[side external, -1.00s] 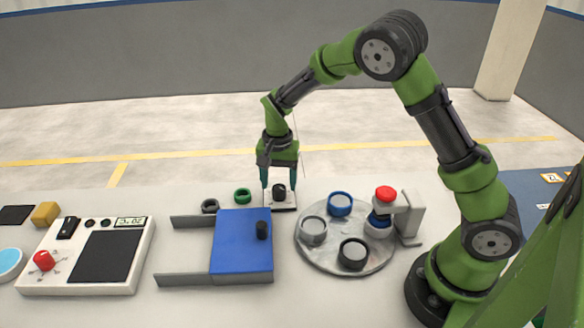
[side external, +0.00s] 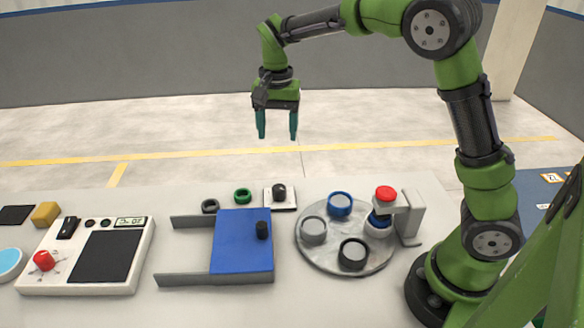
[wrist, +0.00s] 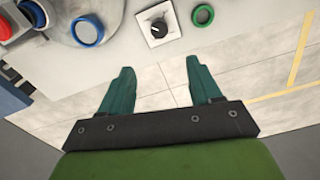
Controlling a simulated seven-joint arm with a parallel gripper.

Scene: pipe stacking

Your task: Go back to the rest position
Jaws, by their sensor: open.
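My gripper (side external: 277,124) hangs in the air, high above the far edge of the table, with its two teal fingers apart and nothing between them. In the wrist view the open fingers (wrist: 157,88) show over the floor beyond the table edge. A black knob on a white plate (side external: 288,205) stands on the table below my gripper; it also shows in the wrist view (wrist: 146,38). My gripper is well clear of it and touches nothing.
A round metal turntable (side external: 331,265) carries grey, blue and black rings. A red-topped device (side external: 410,210) stands at its right. A blue block (side external: 233,240) sits between grey rails. A green ring (side external: 242,195) and a dark ring (side external: 209,206) lie at the back. A panel (side external: 132,278) is at left.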

